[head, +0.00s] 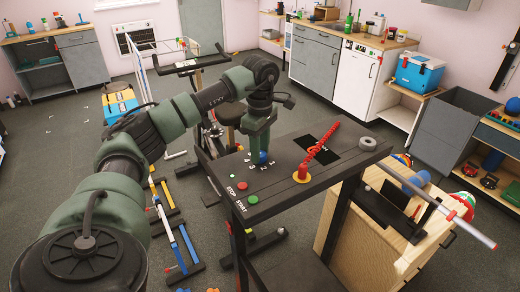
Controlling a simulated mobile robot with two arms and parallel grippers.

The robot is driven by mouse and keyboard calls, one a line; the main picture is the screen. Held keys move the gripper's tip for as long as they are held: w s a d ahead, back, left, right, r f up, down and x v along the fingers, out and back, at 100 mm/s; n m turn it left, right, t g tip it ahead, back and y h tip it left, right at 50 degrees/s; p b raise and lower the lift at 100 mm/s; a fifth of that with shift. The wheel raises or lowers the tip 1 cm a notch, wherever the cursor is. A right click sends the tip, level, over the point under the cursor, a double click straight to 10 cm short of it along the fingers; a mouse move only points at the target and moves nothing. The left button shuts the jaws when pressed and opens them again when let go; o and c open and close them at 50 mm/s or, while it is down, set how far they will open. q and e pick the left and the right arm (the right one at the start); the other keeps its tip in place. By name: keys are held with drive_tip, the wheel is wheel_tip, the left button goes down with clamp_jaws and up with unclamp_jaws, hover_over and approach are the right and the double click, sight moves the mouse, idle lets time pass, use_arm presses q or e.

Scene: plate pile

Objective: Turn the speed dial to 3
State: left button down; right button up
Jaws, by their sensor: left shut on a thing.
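The blue dial (263,158) stands on the dark control table (222,172). Small white number marks lie around it, too small to read surely, so I cannot tell which one it points to. My left gripper (260,152) reaches straight down over the dial and is shut on it, hiding much of its top. My right gripper is not in view.
A red button (242,186) and a green button (253,201) sit at the table's left corner. A red braided stalk (322,144) leans up from a red base right of the dial. A grey ring (367,143) lies at the far right corner.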

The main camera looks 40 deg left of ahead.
use_arm(q)
drive_tip(key=n, duration=0.4)
drive_tip(key=shift+n+p, duration=0.3)
drive_tip(key=shift+p, duration=0.1)
drive_tip(key=n, duration=0.5)
drive_tip(key=shift+p, duration=0.4)
drive_tip(key=n, duration=0.5)
drive_tip(key=shift+r+n+p, duration=0.1)
drive_tip(key=shift+n+p, duration=0.2)
drive_tip(key=shift+n, duration=2.1)
drive_tip(key=c, duration=1)
unclamp_jaws()
drive_tip(key=shift+o, duration=0.2)
